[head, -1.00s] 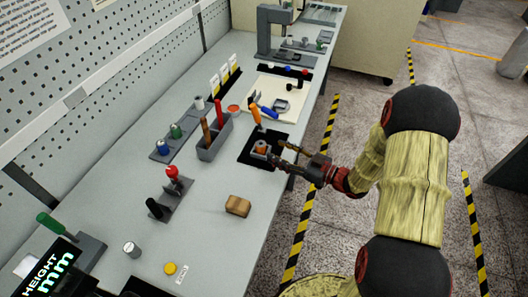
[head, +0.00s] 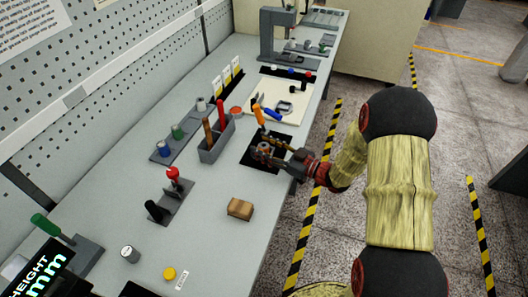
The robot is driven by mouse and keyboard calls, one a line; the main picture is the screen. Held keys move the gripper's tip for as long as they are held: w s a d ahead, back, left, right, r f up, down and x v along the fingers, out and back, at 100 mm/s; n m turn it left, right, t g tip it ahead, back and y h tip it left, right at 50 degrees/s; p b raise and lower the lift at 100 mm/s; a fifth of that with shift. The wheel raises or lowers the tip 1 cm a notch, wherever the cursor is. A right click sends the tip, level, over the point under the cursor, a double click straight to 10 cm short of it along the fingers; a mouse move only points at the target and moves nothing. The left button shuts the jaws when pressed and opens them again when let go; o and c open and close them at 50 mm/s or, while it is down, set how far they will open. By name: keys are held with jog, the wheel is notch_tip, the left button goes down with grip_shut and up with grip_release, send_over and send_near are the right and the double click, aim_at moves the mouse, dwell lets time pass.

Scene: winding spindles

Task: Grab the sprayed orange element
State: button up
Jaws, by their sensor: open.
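A small grey part with some orange on it (head: 263,149) stands on the black mat (head: 282,138) near the bench's right edge. It looks like the sprayed element, but it is small and partly covered by my fingers. My gripper (head: 266,151) is open, low over the mat, with its fingers at the part, seemingly one on each side. I cannot tell whether they touch it. My arm reaches in from the right.
An orange-handled tool (head: 259,114) stands just behind the mat. A grey bin (head: 217,147) with upright tools is to the left. A brown block (head: 240,209) lies in front. A cream board (head: 290,99) with tools lies behind. The front-middle bench is mostly clear.

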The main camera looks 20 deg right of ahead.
jog(key=shift+c, duration=0.3)
jog(key=c, duration=1.1)
jog(key=shift+r, duration=0.1)
jog(key=shift+c, duration=0.6)
